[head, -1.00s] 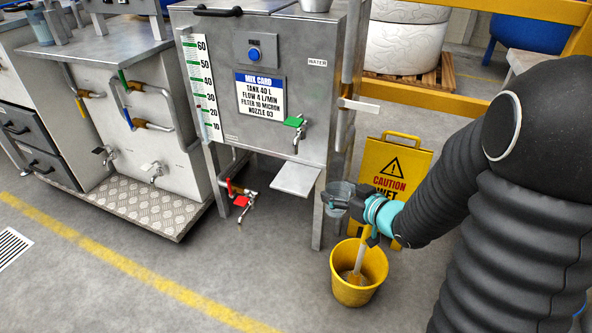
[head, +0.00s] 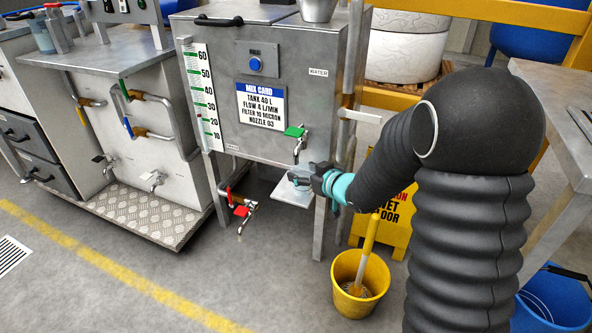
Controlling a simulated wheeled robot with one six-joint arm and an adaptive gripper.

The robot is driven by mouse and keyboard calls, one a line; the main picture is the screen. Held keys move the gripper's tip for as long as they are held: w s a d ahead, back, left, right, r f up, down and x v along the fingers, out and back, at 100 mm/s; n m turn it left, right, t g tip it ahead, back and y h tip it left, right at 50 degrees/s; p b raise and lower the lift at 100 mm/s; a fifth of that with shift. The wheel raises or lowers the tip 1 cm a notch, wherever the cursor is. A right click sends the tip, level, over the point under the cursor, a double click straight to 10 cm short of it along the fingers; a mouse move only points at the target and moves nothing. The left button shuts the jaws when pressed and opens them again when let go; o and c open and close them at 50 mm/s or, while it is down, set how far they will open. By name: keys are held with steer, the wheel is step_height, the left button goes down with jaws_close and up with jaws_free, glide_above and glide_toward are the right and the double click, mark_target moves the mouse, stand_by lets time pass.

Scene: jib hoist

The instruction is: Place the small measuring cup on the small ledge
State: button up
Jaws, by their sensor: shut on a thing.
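The small measuring cup (head: 297,177) is clear and partly hidden by my gripper. My gripper (head: 308,182) is shut on it from the right. The cup appears over the small ledge (head: 291,197), a flat grey plate jutting from the front of the metal tank, below the tap with the green handle (head: 296,132). I cannot tell whether the cup's base touches the ledge.
The metal tank (head: 225,135) stands behind the ledge. A red-handled tap (head: 242,211) juts out to the lower left. A yellow bucket (head: 345,270) with a handled tool and a yellow caution sign (head: 398,240) stand below my arm. The floor at left front is clear.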

mark_target(296, 170)
steer(key=x, duration=0.4)
steer(key=shift+a+r, duration=0.1)
steer(key=shift+r, duration=0.15)
steer(key=shift+f, duration=0.3)
steer(key=shift+f+b, duration=0.3)
steer(key=o, duration=1.1)
steer(key=shift+r, duration=0.1)
steer(key=shift+r, duration=0.2)
steer(key=p+v, duration=0.1)
steer(key=v, duration=1.1)
